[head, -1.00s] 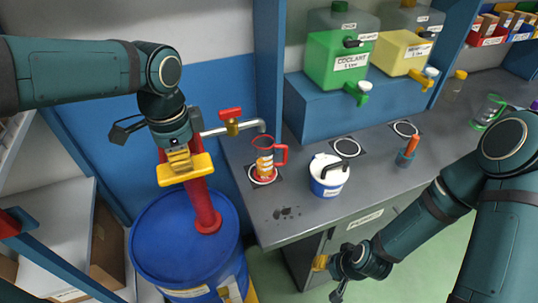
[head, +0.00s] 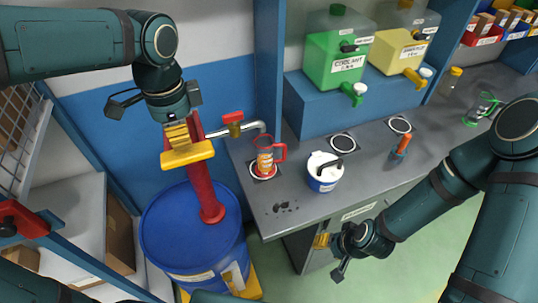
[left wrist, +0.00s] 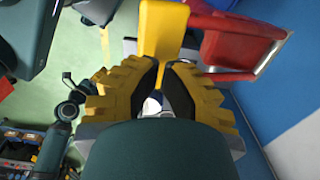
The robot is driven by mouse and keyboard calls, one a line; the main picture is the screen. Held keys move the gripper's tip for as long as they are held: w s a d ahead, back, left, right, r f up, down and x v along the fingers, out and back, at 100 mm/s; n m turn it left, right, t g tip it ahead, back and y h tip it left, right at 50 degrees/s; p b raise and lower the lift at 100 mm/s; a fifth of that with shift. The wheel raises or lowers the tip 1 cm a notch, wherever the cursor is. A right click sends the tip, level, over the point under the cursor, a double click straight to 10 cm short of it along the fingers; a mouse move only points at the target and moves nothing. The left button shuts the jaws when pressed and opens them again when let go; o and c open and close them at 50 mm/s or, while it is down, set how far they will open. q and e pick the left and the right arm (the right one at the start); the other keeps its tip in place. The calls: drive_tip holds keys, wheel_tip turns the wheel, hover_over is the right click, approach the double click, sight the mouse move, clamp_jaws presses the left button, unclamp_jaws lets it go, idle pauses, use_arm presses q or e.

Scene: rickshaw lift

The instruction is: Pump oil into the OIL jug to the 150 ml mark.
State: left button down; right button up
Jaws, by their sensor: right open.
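The OIL jug (head: 265,158), clear with a red rim and handle and an orange label, stands on a round pad on the bench, under the spout (head: 248,127) of the pump. Its oil level is too small to read. The red pump (head: 205,190) rises from a blue drum (head: 190,235) and has a yellow handle bar (head: 188,155). My left gripper (head: 178,138) is shut on this bar from above; the bar also shows between its fingers in the left wrist view (left wrist: 162,30). My right gripper (head: 321,241) is open and empty in front of the bench.
A white and blue tub (head: 324,172) stands right of the jug. A red valve (head: 232,118) sits on the spout pipe. Green COOLANT (head: 336,58) and yellow (head: 397,55) containers stand on a blue shelf. A green-handled jug (head: 481,108) is far right. Empty pads lie between.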

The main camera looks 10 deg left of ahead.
use_arm(q)
drive_tip(key=shift+f, duration=0.1)
wheel_tip(320, 180, down, 12)
drive_tip(key=b, duration=0.8)
drive_tip(key=shift+b, duration=0.35)
idle(1.6)
wheel_tip(320, 180, up, 12)
drive_tip(key=p, duration=1)
drive_tip(key=shift+r, duration=0.2)
drive_tip(key=shift+f, duration=0.1)
